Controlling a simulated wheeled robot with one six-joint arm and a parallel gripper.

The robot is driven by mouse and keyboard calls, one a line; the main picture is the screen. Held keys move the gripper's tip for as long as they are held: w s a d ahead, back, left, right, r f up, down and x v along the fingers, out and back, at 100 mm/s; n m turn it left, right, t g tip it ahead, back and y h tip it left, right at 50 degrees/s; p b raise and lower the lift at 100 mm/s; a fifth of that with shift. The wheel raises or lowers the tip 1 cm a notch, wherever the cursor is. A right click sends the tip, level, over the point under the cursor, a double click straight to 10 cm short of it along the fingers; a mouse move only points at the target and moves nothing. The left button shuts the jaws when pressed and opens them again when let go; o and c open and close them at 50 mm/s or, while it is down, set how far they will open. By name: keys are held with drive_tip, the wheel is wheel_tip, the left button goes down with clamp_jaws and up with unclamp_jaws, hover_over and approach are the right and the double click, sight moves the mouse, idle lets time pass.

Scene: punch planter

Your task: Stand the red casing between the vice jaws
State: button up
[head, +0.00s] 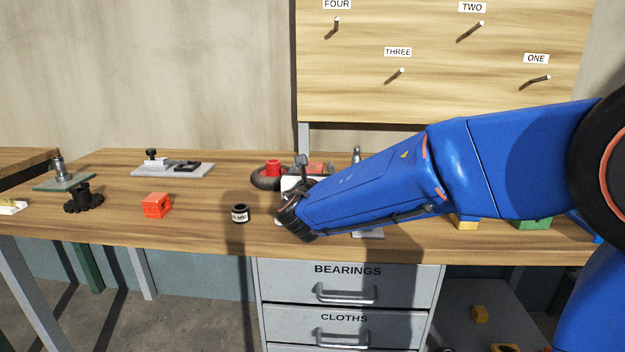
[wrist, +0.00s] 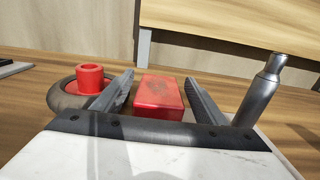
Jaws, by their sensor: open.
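A red block (wrist: 158,93), which looks like the casing, lies on the bench in the wrist view, with a dark mark on top. In the head view the red block (head: 320,168) shows partly behind my arm. My gripper (wrist: 160,78) is open, with one grey finger on either side of the block in the picture; I cannot tell whether either touches it. A grey plate (head: 200,170) at the back left carries a pale block, a black block and a knob; it may be the vice. Another red block (head: 156,205) sits at the front left.
A dark ring (wrist: 62,96) with a red cylinder (wrist: 90,78) stands left of my fingers. A steel post (wrist: 262,88) stands close on the right. A small black-and-white cup (head: 240,214) and a black gear-like part (head: 84,200) are on the bench. My arm hides the bench's right-middle.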

drive_tip(key=shift+w, duration=1.45)
clamp_jaws()
